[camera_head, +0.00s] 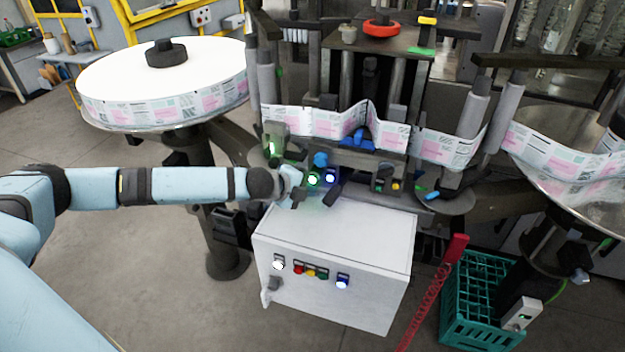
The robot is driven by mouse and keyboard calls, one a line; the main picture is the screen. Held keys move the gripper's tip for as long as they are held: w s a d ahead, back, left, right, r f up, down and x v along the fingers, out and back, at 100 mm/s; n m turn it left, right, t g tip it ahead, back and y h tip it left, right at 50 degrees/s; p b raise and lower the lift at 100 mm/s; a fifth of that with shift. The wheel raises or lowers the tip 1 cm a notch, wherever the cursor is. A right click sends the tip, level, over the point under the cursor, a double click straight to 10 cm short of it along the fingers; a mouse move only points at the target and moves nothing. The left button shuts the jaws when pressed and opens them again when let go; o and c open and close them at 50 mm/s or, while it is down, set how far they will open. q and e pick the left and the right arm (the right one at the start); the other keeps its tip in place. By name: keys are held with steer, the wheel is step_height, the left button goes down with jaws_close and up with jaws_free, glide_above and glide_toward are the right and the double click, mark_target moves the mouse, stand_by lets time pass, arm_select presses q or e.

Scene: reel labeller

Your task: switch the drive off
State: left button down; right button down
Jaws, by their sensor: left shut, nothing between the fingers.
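A white control box (335,235) stands below the labelling machine. Its front carries a lit white button (278,265), a red button (298,269), a green button (322,273), a lit blue button (342,281) and a small grey lever or knob (272,285) at lower left. Above the box, a small machine panel has a lit green button (313,179) and a lit blue button (330,177). My left gripper (298,194) is shut and empty, just left of these buttons and above the box's back left corner. I cannot tell whether it touches anything. No label marks the drive switch legibly. My right gripper is out of view.
A large white label reel (160,85) stands at left; printed web (315,122) runs through the machine to another reel (575,150) at right. A red handset (456,248) with coiled cord hangs right of the box, beside a green crate (465,325).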

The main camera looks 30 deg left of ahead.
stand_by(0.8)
arm_select(q)
steer(key=shift+w+r+p, duration=0.15)
steer(key=shift+w+p, duration=0.1)
steer(key=shift+p, duration=0.25)
steer(key=shift+w+a, duration=0.1)
steer(key=shift+w, duration=0.05)
steer(key=shift+w+a+p, duration=0.1)
steer(key=shift+w+p, duration=0.35)
steer(key=shift+p, duration=0.05)
stand_by(0.4)
steer(key=shift+s, duration=0.1)
steer(key=shift+s+d, duration=0.2)
steer(key=shift+s, duration=0.55)
